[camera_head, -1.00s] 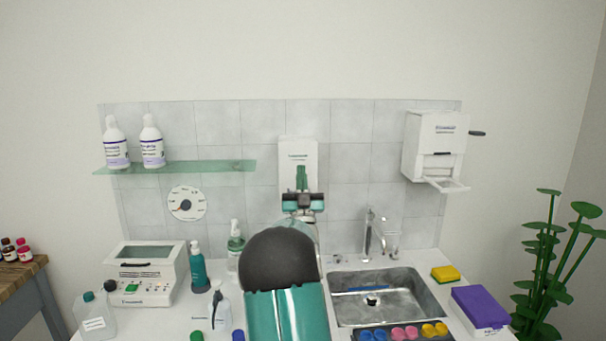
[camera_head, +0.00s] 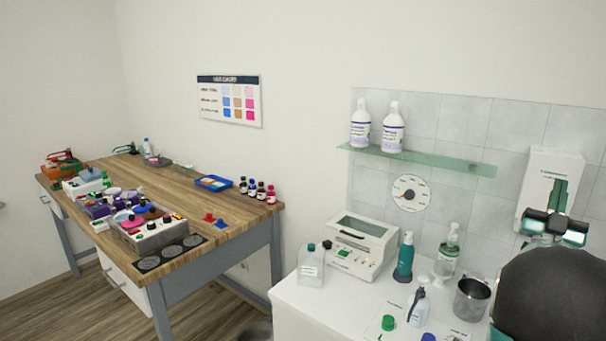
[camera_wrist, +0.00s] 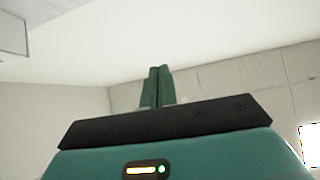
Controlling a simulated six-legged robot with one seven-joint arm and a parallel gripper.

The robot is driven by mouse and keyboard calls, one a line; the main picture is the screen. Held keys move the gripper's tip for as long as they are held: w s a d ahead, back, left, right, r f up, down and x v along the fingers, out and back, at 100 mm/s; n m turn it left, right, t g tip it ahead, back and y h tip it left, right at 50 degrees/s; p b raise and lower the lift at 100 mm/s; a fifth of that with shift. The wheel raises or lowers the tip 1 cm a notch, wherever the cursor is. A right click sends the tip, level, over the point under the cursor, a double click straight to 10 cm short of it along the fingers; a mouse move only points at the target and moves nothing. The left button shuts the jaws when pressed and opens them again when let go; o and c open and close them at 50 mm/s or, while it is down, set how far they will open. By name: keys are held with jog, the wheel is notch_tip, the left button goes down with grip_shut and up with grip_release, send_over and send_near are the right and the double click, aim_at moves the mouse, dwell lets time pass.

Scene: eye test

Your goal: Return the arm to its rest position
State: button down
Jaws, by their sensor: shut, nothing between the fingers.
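My gripper (camera_head: 561,186) is at the right of the head view, raised and pointing up in front of a white wall dispenser (camera_head: 538,170). Its green fingers are together with nothing between them. In the wrist view the gripper (camera_wrist: 157,72) also shows shut, its narrow fingers side by side and pointing up towards the ceiling. The dark rounded part and teal link of my arm fill the lower right of the head view and hide part of the counter.
A white counter (camera_head: 300,297) holds a white device (camera_head: 362,250), bottles and a metal cup (camera_head: 471,298). A glass shelf (camera_head: 425,161) with two bottles (camera_head: 361,125) hangs above. A wooden workbench (camera_head: 215,232) with trays and small bottles stands left. Floor shows before it.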

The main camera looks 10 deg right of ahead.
jog(key=w+a+f+n+g+y, duration=0.1)
jog(key=w+a+f+n+y, duration=0.15)
jog(key=a+y, duration=0.45)
jog(key=w+a+f+n+g+y, duration=0.1)
jog(key=w+a+f+y, duration=0.15)
jog(key=a, duration=0.85)
jog(key=w+a+f+n+g+y, duration=0.1)
jog(key=w+a+f+g+y, duration=0.15)
jog(key=a+y, duration=0.55)
jog(key=s+a+f+n+g+y, duration=0.2)
jog(key=s+a+f, duration=0.4)
jog(key=s+a, duration=0.4)
jog(key=s+a+f+n+g+y, duration=0.2)
jog(key=s+a+f+n+g, duration=0.2)
jog(key=s+a, duration=0.7)
notch_tip(320, 180, down, 2)
jog(key=shift+s+a+f+g, duration=0.25)
jog(key=shift+a+g, duration=0.4)
jog(key=shift+g, duration=0.3)
jog(key=shift+d, duration=0.2)
